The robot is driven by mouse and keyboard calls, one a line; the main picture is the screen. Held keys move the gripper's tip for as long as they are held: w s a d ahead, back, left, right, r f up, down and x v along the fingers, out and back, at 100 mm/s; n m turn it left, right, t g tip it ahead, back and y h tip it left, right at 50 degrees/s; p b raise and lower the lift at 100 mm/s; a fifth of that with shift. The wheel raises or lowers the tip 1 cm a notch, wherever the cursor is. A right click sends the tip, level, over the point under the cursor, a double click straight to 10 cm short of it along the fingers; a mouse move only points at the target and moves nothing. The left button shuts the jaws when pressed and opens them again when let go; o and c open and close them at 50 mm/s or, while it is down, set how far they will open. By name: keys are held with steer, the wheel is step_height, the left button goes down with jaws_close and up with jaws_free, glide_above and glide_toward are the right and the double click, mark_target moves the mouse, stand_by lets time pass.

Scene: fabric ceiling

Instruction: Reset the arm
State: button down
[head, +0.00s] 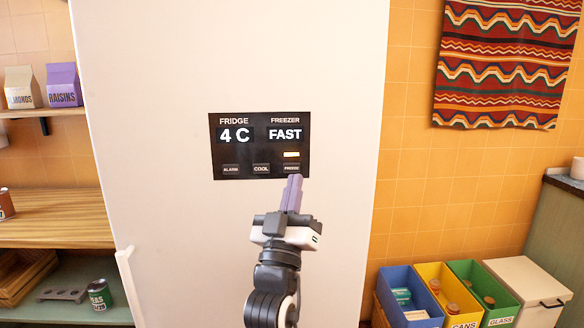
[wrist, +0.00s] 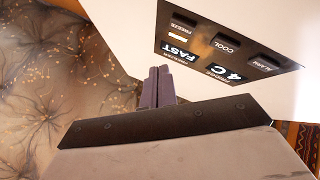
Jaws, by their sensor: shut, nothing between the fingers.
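My gripper (head: 293,192) is shut and empty, with its purple-grey fingers pointing up just below the FREEZE button (head: 291,169) of the fridge panel. In the wrist view the shut fingers (wrist: 158,84) stand side by side. From these views I cannot tell whether the fingertips touch the panel. The black control panel (head: 260,146) reads FRIDGE 4 C and FREEZER FAST, with a yellow light lit under FAST. It also shows upside down in the wrist view (wrist: 221,46). My arm rises from the bottom centre in front of the white fridge door (head: 180,200).
Wooden shelves (head: 50,222) with cartons and cans stand at the left. The fridge handle (head: 128,280) sticks out at the door's lower left. Blue, yellow and green sorting bins (head: 411,314) and a cream box (head: 530,290) stand at the lower right. A patterned rug (head: 508,62) hangs on the tiled wall.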

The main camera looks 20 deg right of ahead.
steer(key=shift+s+a, duration=0.2)
steer(key=shift+s, duration=0.6)
steer(key=shift+a, duration=0.1)
